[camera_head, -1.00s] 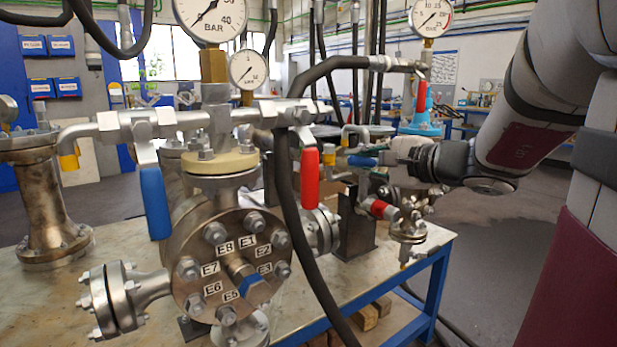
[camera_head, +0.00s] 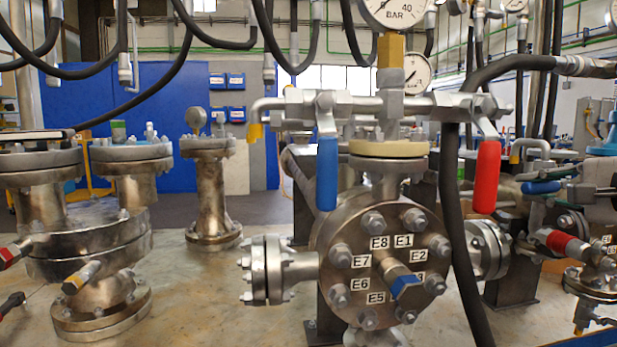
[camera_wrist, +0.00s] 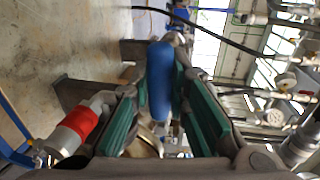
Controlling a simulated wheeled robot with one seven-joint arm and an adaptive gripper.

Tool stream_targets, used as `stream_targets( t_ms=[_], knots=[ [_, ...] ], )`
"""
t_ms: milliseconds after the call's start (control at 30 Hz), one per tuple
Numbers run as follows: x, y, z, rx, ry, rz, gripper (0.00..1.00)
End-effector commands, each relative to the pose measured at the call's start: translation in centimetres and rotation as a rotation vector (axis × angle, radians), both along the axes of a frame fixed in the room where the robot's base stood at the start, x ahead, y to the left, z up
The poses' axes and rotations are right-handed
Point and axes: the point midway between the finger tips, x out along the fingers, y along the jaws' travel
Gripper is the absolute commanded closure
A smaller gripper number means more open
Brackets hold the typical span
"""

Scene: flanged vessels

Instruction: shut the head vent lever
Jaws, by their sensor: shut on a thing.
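In the wrist view, my gripper (camera_wrist: 158,84) has its green-padded fingers on either side of a blue lever handle (camera_wrist: 160,98) and is shut on it. The same kind of blue handle lies roughly level at the right of the head view (camera_head: 541,187), beside the vessel there. My gripper is at most barely seen at that right edge. No label names the head vent lever. Another blue lever (camera_head: 327,172) and a red lever (camera_head: 486,177) hang down from the pipe over the middle vessel (camera_head: 385,225).
A red-sleeved fitting (camera_wrist: 78,125) is close to the left finger in the wrist view. A black hose (camera_head: 455,210) hangs in front of the middle vessel. A bare-metal flanged vessel (camera_head: 90,245) stands at the left.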

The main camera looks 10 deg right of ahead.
Motion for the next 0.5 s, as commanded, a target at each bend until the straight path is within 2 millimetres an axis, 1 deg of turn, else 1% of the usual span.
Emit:
stream_targets(
  t_ms=[167, 200, 300, 500],
  knots=[
    [-0.02, 0.00, -0.25, -0.002, 0.006, 0.000, 1.00],
    [-0.01, 0.00, -0.25, -0.001, 0.006, 0.000, 0.82],
    [-0.01, 0.00, -0.23, -0.001, 0.005, 0.000, 0.63],
    [-0.01, 0.00, -0.14, -0.001, 0.003, 0.000, 0.63]
  ],
)
